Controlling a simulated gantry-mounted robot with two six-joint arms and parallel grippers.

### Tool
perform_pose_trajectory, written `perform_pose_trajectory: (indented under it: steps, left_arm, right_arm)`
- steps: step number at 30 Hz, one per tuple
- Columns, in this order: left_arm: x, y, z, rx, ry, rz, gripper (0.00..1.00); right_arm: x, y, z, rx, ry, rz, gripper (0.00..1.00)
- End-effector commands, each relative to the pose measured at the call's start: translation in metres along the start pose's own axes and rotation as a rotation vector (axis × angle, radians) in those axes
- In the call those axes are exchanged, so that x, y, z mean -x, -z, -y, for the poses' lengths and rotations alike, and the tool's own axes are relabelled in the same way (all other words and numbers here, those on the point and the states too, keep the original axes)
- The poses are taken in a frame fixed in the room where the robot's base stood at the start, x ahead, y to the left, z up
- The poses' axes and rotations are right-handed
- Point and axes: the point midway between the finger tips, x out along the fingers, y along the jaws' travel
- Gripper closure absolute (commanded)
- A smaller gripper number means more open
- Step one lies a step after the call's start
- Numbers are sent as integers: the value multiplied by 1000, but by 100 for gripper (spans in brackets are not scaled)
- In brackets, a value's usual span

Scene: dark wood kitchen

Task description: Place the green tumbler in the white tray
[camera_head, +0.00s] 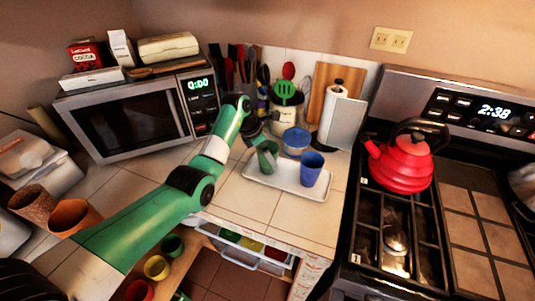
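The green tumbler (268,160) is at the left end of the white tray (286,189), tilted. Its lower end is over or on the tray; I cannot tell if it touches. My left gripper (260,144) reaches it from the upper left and appears shut on its upper part, with the fingers partly hidden. A blue tumbler (312,169) stands upright in the right part of the tray. My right gripper is not in view.
A blue-lidded bowl (296,140) stands just behind the tray. A utensil crock (284,121) and a paper towel holder (340,118) stand farther back. The stove with a red kettle (401,164) is at right. The counter in front of the tray is clear.

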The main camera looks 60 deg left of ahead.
Motion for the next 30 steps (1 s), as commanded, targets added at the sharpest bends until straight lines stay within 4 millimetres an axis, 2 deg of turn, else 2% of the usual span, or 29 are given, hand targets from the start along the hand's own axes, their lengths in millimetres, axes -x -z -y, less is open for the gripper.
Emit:
perform_pose_trajectory:
  steps: [5, 7, 16, 18, 22, 30]
  left_arm:
    - [9, -2, 0, 0, -1, 1, 0]
    - [21, -3, -1, 0, -2, 2, 0]
    - [96, -3, -1, 1, -3, 2, 0]
    - [112, -5, 0, 1, 0, 0, 0]
    - [123, -3, 0, 1, 0, 0, 0]
    - [123, -1, 0, 0, 1, 0, 0]
  right_arm:
    - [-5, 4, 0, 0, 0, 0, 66]
    - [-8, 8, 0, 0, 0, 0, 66]
    - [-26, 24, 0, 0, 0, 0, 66]
    - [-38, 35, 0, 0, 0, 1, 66]
    - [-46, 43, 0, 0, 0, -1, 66]
    - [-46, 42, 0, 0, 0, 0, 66]
